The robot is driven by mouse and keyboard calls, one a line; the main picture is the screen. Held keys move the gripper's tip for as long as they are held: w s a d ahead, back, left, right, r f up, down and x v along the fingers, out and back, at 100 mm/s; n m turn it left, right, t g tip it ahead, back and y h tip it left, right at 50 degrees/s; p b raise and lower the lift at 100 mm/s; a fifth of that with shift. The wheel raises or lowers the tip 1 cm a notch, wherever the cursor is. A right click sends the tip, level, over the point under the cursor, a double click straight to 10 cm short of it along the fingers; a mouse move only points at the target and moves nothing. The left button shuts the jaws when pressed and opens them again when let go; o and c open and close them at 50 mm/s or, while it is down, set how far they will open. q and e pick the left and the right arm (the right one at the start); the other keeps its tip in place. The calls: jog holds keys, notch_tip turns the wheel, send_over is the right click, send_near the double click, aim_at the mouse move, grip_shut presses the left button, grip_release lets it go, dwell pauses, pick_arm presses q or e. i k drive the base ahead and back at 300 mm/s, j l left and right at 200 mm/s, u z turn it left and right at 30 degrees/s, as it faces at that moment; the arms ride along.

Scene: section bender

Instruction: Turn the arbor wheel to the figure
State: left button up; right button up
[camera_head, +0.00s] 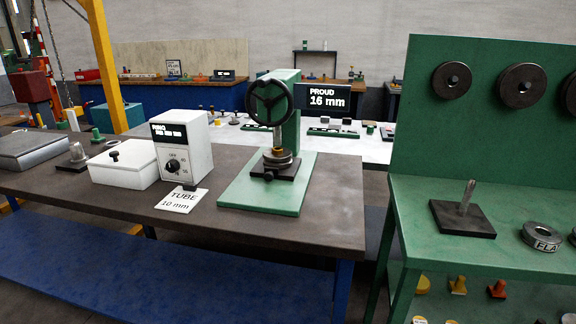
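The arbor wheel (270,101) is a black spoked handwheel on the front of a green press (291,125). The press stands on a light green base plate (286,192) on the brown workbench. Below the wheel a small brass-coloured piece and a round metal stack (277,159) sit on a black block (276,171). A black display (322,100) beside the press reads "PROUD 16 mm". Neither of my grippers shows in the head view.
A white box with a dial (182,143) and a lidded white case (124,163) stand left of the press. A green bench (480,259) with a tall back panel, a pin on a black plate (463,217) and a ring (541,237) stands at right. The brown bench's front right (335,222) is bare.

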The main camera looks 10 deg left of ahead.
aim_at(269, 102)
jog(key=i+j+u, duration=0.2)
jog(key=u, duration=0.25)
jog(key=i+j+u, duration=0.2)
jog(key=u, duration=0.3)
jog(key=i+j, duration=0.05)
jog(key=j, duration=0.05)
